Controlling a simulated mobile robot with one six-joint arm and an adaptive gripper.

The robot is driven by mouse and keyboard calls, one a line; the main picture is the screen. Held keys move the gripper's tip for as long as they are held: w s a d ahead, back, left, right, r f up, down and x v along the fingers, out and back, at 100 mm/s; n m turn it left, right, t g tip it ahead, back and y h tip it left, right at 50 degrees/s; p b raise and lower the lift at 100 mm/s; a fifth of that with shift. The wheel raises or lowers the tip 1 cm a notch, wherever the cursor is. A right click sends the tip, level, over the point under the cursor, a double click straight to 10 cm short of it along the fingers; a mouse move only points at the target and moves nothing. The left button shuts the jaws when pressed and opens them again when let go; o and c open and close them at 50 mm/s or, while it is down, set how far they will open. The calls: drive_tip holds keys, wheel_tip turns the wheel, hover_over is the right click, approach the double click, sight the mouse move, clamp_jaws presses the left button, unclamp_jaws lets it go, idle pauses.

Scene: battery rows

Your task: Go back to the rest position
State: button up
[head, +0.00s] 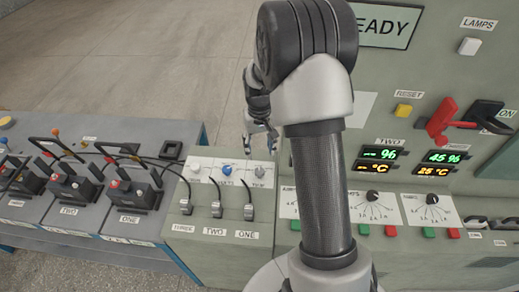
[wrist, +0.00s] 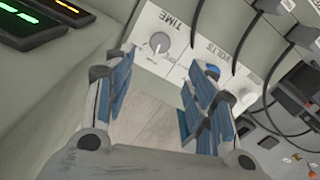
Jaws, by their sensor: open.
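My gripper (head: 261,138) hangs in the middle of the head view, partly behind my own arm, above the low sloped panel. In the wrist view its two blue-padded fingers (wrist: 158,100) are spread apart with nothing between them. Beyond the fingertips is the panel with a grey TIME dial (wrist: 159,41) and a blue knob (wrist: 212,71) by the VOLTS label. The blue knob also shows in the head view (head: 227,170), between a white knob (head: 195,168) and the grey dial (head: 259,171). The gripper appears clear of them.
A bench on the left carries several batteries with black cables and red clips (head: 72,185). On the right, the upright cabinet has a READY screen (head: 395,25), a yellow RESET button (head: 403,110), a red lever (head: 440,118) and a black lever (head: 490,113). The floor behind is clear.

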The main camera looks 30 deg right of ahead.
idle(0.3)
drive_tip(key=s+a+r+n+t+b, duration=0.1)
drive_tip(key=s+a+r, duration=0.35)
drive_tip(key=r, duration=0.35)
drive_tip(key=s+a+r+n+t+b, duration=0.1)
drive_tip(key=s+a+r, duration=0.35)
drive_tip(key=r, duration=0.35)
drive_tip(key=s+a+r+t, duration=0.1)
drive_tip(key=s+a, duration=0.1)
drive_tip(key=s, duration=0.6)
drive_tip(key=s+a+r+n+t+b, duration=0.1)
drive_tip(key=s+a+r, duration=0.1)
drive_tip(key=s, duration=0.6)
drive_tip(key=shift+s+a+t, duration=0.3)
drive_tip(key=shift+a, duration=0.4)
drive_tip(key=shift+c, duration=0.5)
